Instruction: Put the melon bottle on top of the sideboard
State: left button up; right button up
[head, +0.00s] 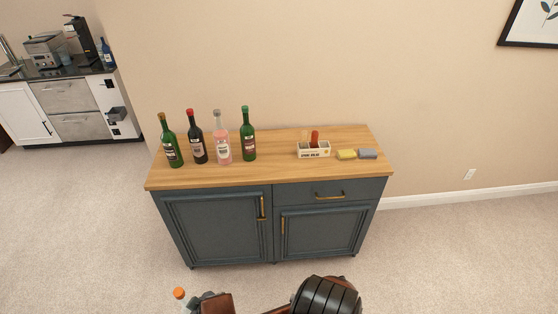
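A bottle top with an orange cap (180,293) shows at the bottom edge, in front of the sideboard and below its top. It appears to be the melon bottle; its body is mostly cut off by the frame. My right gripper (199,299) is at its right side and appears shut on it, though the fingertips are hardly visible. The sideboard (265,178) has a light wood top and dark blue-grey front, with its drawer and doors shut. My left gripper is not in view.
Two green bottles (170,142) (248,136), a dark red-capped bottle (196,138) and a pink bottle (222,140) stand on the sideboard's left half. A small crate (314,152), yellow sponge (346,154) and grey sponge (367,153) are at right. Bare wood lies between and along the front.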

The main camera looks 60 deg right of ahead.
aim_at(281, 155)
jog(key=z, duration=0.75)
jog(key=i, duration=1.5)
jog(key=z, duration=1.05)
